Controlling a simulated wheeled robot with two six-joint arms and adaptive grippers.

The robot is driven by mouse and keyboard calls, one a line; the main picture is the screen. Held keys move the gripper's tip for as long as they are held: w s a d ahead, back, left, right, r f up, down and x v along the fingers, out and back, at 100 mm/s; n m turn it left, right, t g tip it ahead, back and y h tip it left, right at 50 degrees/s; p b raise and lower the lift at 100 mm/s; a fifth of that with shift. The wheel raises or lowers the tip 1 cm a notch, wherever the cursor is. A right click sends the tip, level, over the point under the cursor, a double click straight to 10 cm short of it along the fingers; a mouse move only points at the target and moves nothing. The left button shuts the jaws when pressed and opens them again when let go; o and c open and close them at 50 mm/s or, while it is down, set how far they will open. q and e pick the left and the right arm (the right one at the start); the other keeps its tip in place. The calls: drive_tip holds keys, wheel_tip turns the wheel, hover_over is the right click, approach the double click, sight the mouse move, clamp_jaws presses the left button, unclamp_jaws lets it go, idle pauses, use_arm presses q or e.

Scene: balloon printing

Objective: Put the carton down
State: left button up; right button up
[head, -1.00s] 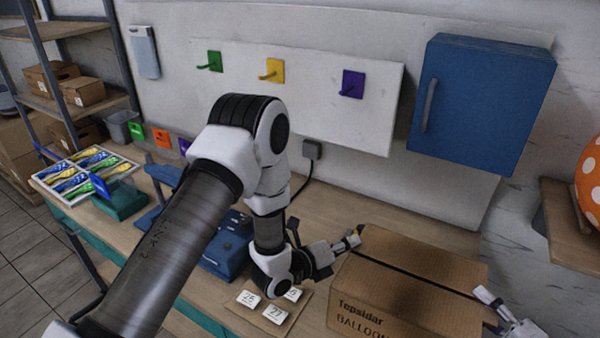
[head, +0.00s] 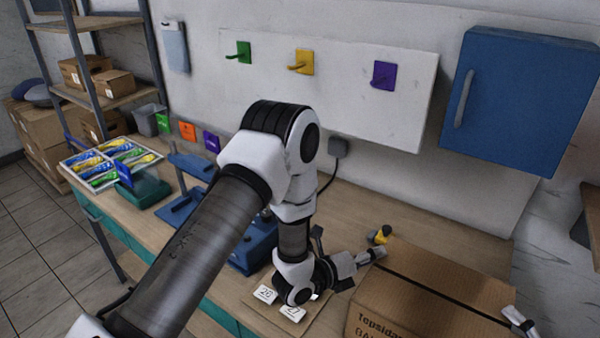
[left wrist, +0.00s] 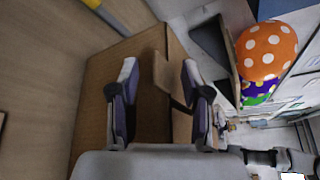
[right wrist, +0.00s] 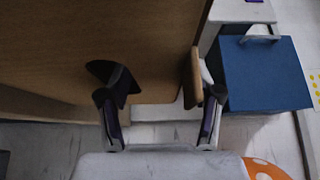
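The brown cardboard carton (head: 430,285), with dark print on its front and a dark seam along its top, is at the lower right of the head view, cut off by the lower edge. My left gripper (head: 375,255) is at its upper left side. In the left wrist view its fingers (left wrist: 158,85) stand apart, with a cardboard piece between them and the carton (left wrist: 95,100) beyond. My right gripper (head: 522,322) is at the carton's right end. In the right wrist view its fingers (right wrist: 160,100) stand wide apart by the carton (right wrist: 60,50). The carton's underside is hidden.
A yellow-and-dark object (head: 380,235) stands just behind the carton. A mat with numbered white tiles (head: 265,293) lies left of it, near a blue device (head: 255,250). A blue cabinet (head: 520,100) hangs behind.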

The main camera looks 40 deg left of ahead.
use_arm(q)
drive_tip(key=shift+s+r, duration=0.1)
drive_tip(key=shift+s, duration=0.05)
use_arm(e)
drive_tip(key=shift+s+r, duration=0.1)
drive_tip(key=shift+s, duration=0.1)
use_arm(q)
drive_tip(key=v, duration=1.1)
drive_tip(key=shift+s, duration=0.3)
use_arm(e)
drive_tip(key=v, duration=1.1)
drive_tip(key=shift+s+d, duration=0.25)
drive_tip(key=shift+d, duration=0.1)
use_arm(q)
drive_tip(key=shift+a, duration=0.2)
drive_tip(key=shift+s, duration=0.1)
use_arm(e)
drive_tip(key=shift+s, duration=0.1)
